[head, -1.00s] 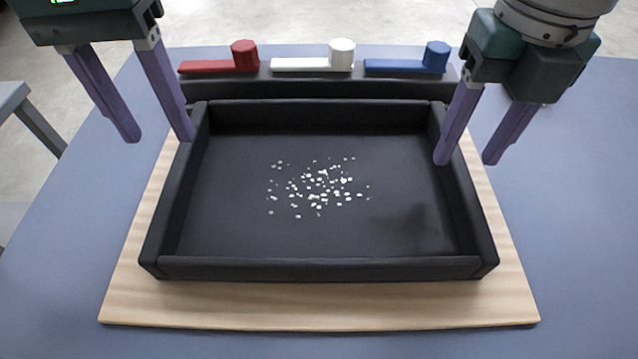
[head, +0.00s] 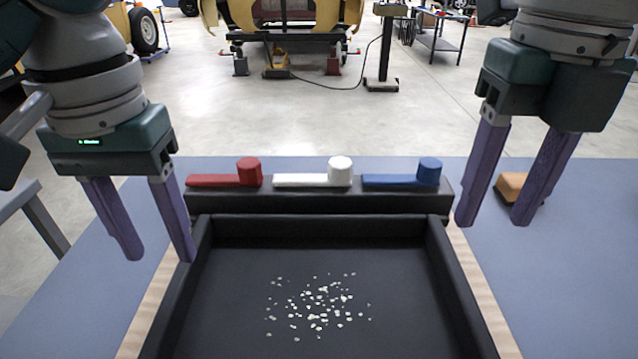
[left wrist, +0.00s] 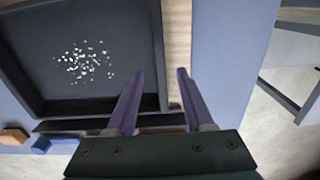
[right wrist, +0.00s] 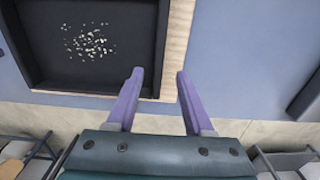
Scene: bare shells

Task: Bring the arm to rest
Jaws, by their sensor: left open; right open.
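My left gripper (head: 160,255) is open and empty, its purple fingers above the left side of the black tray (head: 212,300). It also shows open in the left wrist view (left wrist: 158,88), over the tray's edge and the wooden board. My right gripper (head: 492,222) is open and empty beyond the tray's right rear corner. In the right wrist view (right wrist: 158,88) its fingers are apart above the edge of the board (right wrist: 178,45). Several small white bits (head: 318,300) lie scattered in the middle of the tray floor.
A dark rack behind the tray holds a red piece (head: 225,178), a white piece (head: 315,178) and a blue piece (head: 403,178). An orange block (head: 511,187) lies on the blue table (head: 575,260) at right, partly behind my right gripper. The table's right side is otherwise clear.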

